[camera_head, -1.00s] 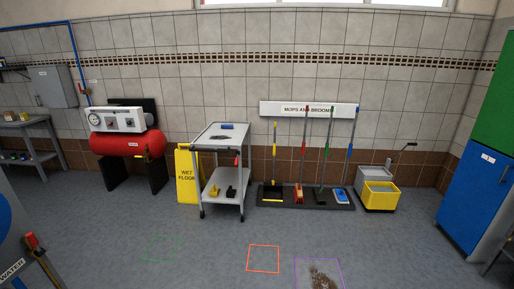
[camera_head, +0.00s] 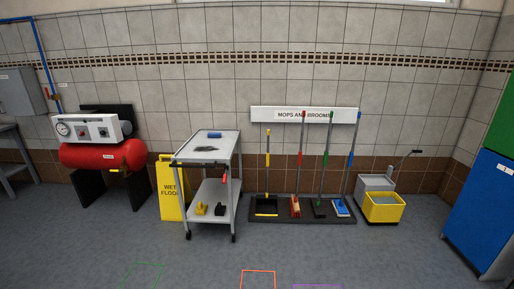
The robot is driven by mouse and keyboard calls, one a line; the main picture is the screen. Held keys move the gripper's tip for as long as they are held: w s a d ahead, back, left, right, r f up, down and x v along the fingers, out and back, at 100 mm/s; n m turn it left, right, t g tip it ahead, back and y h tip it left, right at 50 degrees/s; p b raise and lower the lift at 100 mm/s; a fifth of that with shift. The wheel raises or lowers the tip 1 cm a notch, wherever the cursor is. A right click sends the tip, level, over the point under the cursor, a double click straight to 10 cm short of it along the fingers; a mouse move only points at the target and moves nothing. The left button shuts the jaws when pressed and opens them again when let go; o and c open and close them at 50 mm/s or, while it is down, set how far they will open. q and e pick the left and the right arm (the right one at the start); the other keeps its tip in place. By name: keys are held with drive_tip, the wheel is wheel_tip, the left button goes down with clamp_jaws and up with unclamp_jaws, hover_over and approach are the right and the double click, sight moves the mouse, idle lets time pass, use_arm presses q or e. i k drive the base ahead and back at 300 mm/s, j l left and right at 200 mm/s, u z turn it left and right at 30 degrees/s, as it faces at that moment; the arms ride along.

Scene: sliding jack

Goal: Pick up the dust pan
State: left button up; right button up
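The dust pan (camera_head: 266,207) is black with a yellow front edge and a long upright handle with yellow on it. It stands at the left end of a dark floor tray (camera_head: 315,218), against the wall under the "Mops and Brooms" sign. Neither of my grippers shows in the head view. Nothing touches the dust pan except the tray under it.
A red broom (camera_head: 296,207), a green broom (camera_head: 320,208) and a blue mop (camera_head: 341,207) stand beside it. A grey cart (camera_head: 206,160) is close on the left, a yellow mop bucket (camera_head: 383,208) on the right. The floor in front is open.

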sight(267, 205)
drive_tip(key=i, duration=0.8)
drive_tip(key=i+u, duration=0.45)
drive_tip(key=i, duration=0.35)
drive_tip(key=i+l+u, duration=0.1)
drive_tip(key=i+u, duration=0.2)
drive_tip(key=i, duration=0.7)
